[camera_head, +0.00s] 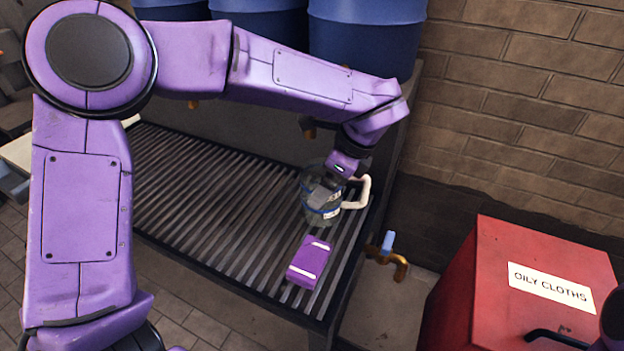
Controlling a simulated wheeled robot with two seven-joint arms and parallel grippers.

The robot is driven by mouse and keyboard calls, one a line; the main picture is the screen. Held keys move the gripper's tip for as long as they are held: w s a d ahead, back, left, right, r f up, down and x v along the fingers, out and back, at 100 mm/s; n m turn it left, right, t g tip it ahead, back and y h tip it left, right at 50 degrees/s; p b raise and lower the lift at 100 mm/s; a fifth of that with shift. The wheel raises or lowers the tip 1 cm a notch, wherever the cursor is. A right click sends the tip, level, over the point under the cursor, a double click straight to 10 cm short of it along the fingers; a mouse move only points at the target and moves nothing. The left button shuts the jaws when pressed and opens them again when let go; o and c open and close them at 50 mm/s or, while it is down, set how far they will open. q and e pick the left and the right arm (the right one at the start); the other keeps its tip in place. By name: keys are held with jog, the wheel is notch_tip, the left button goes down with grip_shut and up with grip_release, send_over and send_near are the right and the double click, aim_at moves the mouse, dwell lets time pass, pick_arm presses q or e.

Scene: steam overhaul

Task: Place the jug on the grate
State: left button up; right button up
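The jug (334,212) is a grey, see-through-looking vessel with blue bands, a pale label and a cream handle on its right side. It appears upright at the right end of the slatted metal grate (200,190). I cannot tell whether its base touches the slats. My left gripper (322,200) reaches down over the jug, with a grey finger in front of its upper wall. The other finger is hidden, so its grip is unclear. My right gripper is not visible; only a bit of my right arm shows at the bottom right corner.
A purple block with white bands (309,262) lies on the grate in front of the jug. Blue drums (365,40) stand behind. A brass tap with blue handle (387,250) is at the right. A red "OILY CLOTHS" bin (500,250) stands farther right. The grate's left is clear.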

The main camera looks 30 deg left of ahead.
aim_at(310, 178)
pick_arm(q)
jog(key=a, duration=0.3)
jog(key=shift+s+a+p, duration=0.15)
jog(key=shift+s+p, duration=0.15)
jog(key=shift+f, duration=0.55)
jog(key=shift+w+d+f, duration=0.1)
jog(key=shift+d+f, duration=0.05)
jog(key=shift+d, duration=0.05)
jog(key=o, duration=1.2)
jog(key=shift+a, duration=0.1)
jog(key=v, duration=1.2)
jog(key=shift+p, duration=0.35)
